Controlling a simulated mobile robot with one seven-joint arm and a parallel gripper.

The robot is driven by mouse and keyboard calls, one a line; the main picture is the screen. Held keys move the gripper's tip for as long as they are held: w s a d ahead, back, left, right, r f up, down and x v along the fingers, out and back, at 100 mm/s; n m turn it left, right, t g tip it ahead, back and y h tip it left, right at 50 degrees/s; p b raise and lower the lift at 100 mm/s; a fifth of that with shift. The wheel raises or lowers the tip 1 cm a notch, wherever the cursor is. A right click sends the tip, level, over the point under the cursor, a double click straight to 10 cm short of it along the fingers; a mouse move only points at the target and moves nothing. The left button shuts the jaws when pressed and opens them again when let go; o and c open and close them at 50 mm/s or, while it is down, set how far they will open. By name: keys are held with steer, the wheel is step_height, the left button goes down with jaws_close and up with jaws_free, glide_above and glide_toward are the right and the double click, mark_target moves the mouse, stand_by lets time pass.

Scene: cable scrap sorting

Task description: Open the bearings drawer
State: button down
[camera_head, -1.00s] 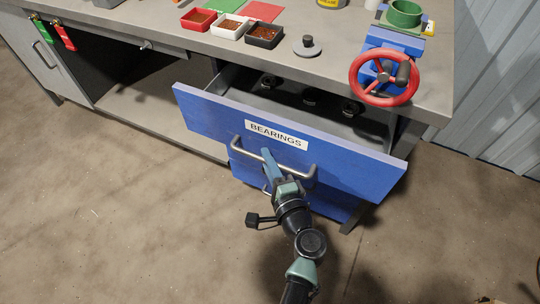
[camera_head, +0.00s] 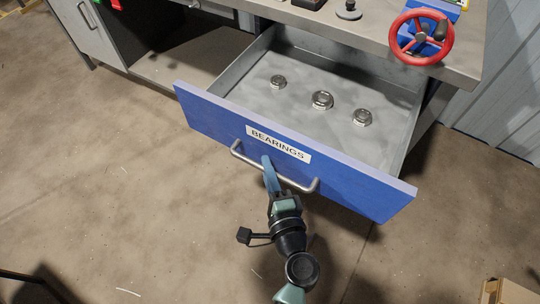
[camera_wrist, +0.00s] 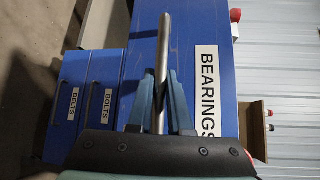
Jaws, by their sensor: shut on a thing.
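The bearings drawer (camera_head: 350,181) has a blue front with a white BEARINGS label (camera_head: 278,143) and stands well out from the workbench. Its grey inside shows, with three metal bearings (camera_head: 322,100) lying apart on its floor. My gripper (camera_head: 268,165) is at the drawer's front, its blue fingers shut on the metal bar handle (camera_head: 305,186). In the wrist view the handle (camera_wrist: 163,60) runs between my two fingers (camera_wrist: 160,95), beside the label (camera_wrist: 208,88).
Two more blue drawer fronts, labelled BELTS (camera_wrist: 72,103) and BOLTS (camera_wrist: 108,103), show in the wrist view. A cardboard box (camera_head: 508,292) stands on the floor at lower right. The floor before the drawer is clear.

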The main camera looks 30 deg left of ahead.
steer(key=shift+d, duration=0.1)
steer(key=c, duration=0.8)
jaws_free()
steer(key=shift+c, duration=0.2)
steer(key=v, duration=1.3)
steer(key=shift+p, duration=0.35)
